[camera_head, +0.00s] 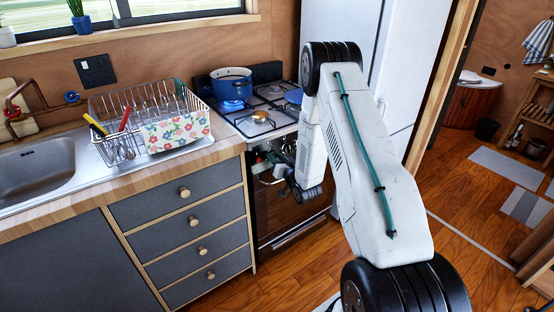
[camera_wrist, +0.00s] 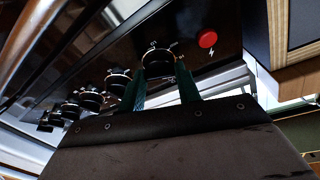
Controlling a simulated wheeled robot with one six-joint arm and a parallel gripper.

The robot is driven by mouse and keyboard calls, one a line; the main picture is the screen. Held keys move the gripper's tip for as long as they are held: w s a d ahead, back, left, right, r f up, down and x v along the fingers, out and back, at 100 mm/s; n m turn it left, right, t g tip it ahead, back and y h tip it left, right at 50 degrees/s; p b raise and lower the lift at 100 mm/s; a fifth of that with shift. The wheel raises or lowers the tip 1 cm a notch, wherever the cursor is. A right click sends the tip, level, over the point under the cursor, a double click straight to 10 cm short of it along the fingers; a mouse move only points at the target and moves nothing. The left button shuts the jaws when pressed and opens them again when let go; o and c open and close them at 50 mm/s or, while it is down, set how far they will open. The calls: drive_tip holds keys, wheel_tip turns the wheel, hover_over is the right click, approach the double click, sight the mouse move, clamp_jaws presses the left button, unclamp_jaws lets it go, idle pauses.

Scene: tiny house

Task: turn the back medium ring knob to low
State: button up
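The stove (camera_head: 262,112) stands at the end of the counter, with its knobs on the front panel mostly hidden by my arm in the head view. In the wrist view several dark knobs run in a row, and the end one (camera_wrist: 158,62) is nearest the red button (camera_wrist: 207,39). My gripper (camera_wrist: 160,70) has its two green fingers apart, one on each side of that end knob. I cannot tell whether they touch it. My gripper (camera_head: 279,163) also shows at the stove front in the head view. No label shows which knob is the back medium ring's.
A blue pot (camera_head: 231,83) sits on the back left burner with blue flame near it. The front left burner (camera_head: 260,116) glows. A dish rack (camera_head: 118,148) and drawers (camera_head: 180,215) are left of the stove; a white fridge (camera_head: 340,22) stands right. Wooden floor (camera_head: 310,245) is open in front.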

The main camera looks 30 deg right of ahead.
drive_tip(key=shift+n, duration=0.4)
drive_tip(key=n+y, duration=0.1)
drive_tip(key=n, duration=0.1)
drive_tip(key=n+y, duration=0.1)
drive_tip(key=n, duration=0.1)
drive_tip(key=shift+d+n+y, duration=0.15)
drive_tip(key=shift+n+y, duration=0.15)
drive_tip(key=shift+n, duration=0.1)
drive_tip(key=n+y, duration=0.1)
drive_tip(key=n, duration=0.2)
drive_tip(key=n+y, duration=0.1)
drive_tip(key=n, duration=0.1)
drive_tip(key=shift+d+n, duration=0.15)
drive_tip(key=shift+n, duration=0.25)
drive_tip(key=n, duration=0.2)
drive_tip(key=n+g+y, duration=0.1)
drive_tip(key=n, duration=0.2)
drive_tip(key=shift+d+r+g+y, duration=0.1)
drive_tip(key=shift+g+y, duration=0.2)
drive_tip(key=n, duration=0.2)
drive_tip(key=n+g, duration=0.1)
drive_tip(key=n, duration=0.2)
drive_tip(key=shift+g+y, duration=0.3)
drive_tip(key=shift+y, duration=0.1)
drive_tip(key=shift+r+n, duration=0.1)
drive_tip(key=shift+n, duration=0.2)
drive_tip(key=o, duration=1)
drive_tip(key=shift+d, duration=0.1)
